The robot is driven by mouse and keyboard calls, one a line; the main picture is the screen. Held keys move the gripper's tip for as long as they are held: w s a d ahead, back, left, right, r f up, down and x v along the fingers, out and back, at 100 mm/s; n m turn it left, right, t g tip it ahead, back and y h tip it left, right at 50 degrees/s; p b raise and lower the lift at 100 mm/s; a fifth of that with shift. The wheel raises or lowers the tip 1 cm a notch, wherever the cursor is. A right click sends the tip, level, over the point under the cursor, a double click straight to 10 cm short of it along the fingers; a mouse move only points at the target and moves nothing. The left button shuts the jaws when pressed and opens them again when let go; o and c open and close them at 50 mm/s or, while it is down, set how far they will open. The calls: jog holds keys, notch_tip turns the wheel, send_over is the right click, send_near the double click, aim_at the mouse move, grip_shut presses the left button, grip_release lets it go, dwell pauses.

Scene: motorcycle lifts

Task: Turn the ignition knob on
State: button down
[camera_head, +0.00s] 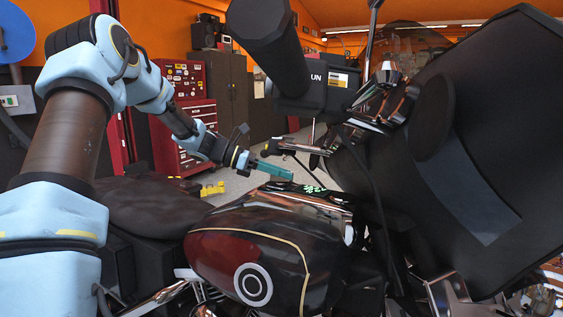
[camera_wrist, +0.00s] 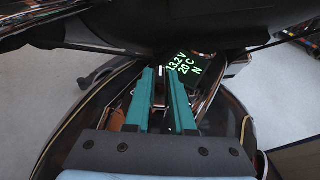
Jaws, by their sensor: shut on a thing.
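My gripper (camera_head: 291,176) reaches over the tank of a motorcycle, near the handlebar and the dash display (camera_head: 308,189). In the wrist view its two teal fingers (camera_wrist: 161,72) point at the dash, just left of the display (camera_wrist: 186,67), which reads 13.2 V, 20 C and N in green. A narrow gap shows between the fingers, with a small dark and metallic part inside it. The gripper is shut on what appears to be the ignition knob. The knob is mostly hidden by the fingers, and its turn angle cannot be told.
The dark red tank (camera_head: 225,255) lies below my arm, with the black seat (camera_head: 150,208) to its left. Handlebar parts (camera_head: 300,148) stand close around the gripper. A red tool cabinet (camera_head: 185,150) is behind. Open floor (camera_head: 240,184) shows beyond the bike.

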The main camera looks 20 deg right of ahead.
jog(key=shift+m+g, duration=0.3)
jog(key=c, duration=0.8)
grip_release()
jog(key=shift+o, duration=0.2)
jog(key=v, duration=1)
jog(key=shift+a+r+b, duration=0.2)
jog(key=shift+a+b, duration=0.15)
jog(key=shift+b, duration=0.05)
jog(key=shift+w, duration=0.1)
